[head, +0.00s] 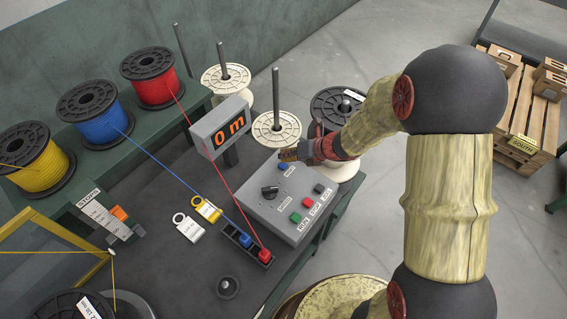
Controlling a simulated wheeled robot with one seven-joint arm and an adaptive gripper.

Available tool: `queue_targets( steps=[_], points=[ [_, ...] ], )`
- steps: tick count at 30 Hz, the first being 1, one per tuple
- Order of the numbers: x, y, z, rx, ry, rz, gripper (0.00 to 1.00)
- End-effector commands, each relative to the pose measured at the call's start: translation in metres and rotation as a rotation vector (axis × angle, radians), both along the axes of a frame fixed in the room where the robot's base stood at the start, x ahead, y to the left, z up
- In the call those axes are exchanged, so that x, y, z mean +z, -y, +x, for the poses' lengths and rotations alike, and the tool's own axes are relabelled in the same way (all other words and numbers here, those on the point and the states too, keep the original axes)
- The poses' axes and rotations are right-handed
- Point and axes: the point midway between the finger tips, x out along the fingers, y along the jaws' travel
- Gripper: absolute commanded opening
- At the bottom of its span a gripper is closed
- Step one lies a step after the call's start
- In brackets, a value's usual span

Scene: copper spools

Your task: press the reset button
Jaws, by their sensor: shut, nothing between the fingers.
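The grey control box (270,213) stands on the dark bench, with buttons and a dark rotary knob (269,192) on its sloping top. A blue button (283,166) sits near its far edge with a small label beside it. A black button (319,188), a red button (308,202) and a green button (296,217) line its right side. The labels are too small to read surely, so I cannot tell which button is reset. My gripper (284,154) is shut and empty at the box's far edge, close to the blue button. I cannot tell whether it touches anything.
Yellow (40,168), blue (93,116) and red (154,79) spools stand at left. Pale spools (274,130) stand behind the box.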

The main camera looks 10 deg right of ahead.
Motion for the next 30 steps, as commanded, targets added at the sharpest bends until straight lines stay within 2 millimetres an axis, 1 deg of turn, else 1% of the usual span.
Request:
queue_targets(
  steps=[6, 18, 21, 30],
  points=[
    [0.021, 0.0, 0.0, 0.0, 0.001, 0.0, 0.0],
    [0.057, 0.0, 0.0, 0.0, 0.001, 0.0, 0.0],
    [0.06, 0.0, 0.0, 0.001, 0.001, 0.0, 0.0],
    [0.058, 0.0, 0.0, 0.0, 0.0, 0.0, 0.0]
  ],
)
